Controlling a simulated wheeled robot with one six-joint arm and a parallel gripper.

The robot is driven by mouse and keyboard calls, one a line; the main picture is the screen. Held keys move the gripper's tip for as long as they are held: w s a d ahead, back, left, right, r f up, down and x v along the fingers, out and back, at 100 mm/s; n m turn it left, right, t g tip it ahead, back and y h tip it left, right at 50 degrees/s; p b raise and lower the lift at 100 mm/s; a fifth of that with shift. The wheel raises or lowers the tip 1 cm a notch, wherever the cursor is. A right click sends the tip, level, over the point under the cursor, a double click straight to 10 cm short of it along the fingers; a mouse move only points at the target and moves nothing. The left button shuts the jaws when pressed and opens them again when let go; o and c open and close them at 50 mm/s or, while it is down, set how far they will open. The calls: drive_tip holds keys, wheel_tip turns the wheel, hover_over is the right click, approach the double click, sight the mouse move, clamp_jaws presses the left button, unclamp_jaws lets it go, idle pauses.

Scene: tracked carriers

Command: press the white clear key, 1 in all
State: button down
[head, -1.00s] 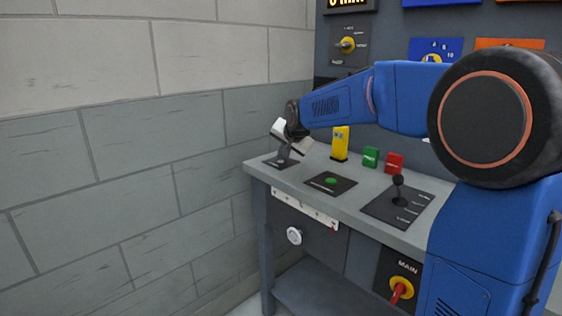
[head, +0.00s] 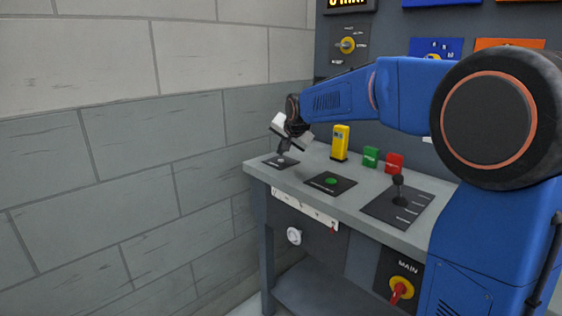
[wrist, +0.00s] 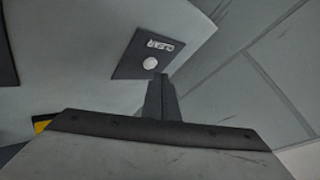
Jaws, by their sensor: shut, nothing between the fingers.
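The white clear key (wrist: 150,64) is a small round button on a dark plate marked CLEAR (wrist: 135,48). In the head view the key (head: 281,160) sits on its dark plate at the left end of the grey desk. My gripper (head: 283,150) is shut and empty, pointing down just above the key's plate. In the wrist view the shut fingertips (wrist: 160,78) lie just beside the key in the picture. A small gap seems to remain between tips and key, but I cannot tell the exact height.
A green button (head: 330,181) on a dark plate lies right of the clear key. A yellow device (head: 340,143), a green block (head: 371,157), a red block (head: 394,163) and a black lever (head: 399,190) stand further right. A block wall (head: 150,170) rises at the left.

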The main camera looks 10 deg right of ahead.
drive_tip(key=shift+r, duration=2.5)
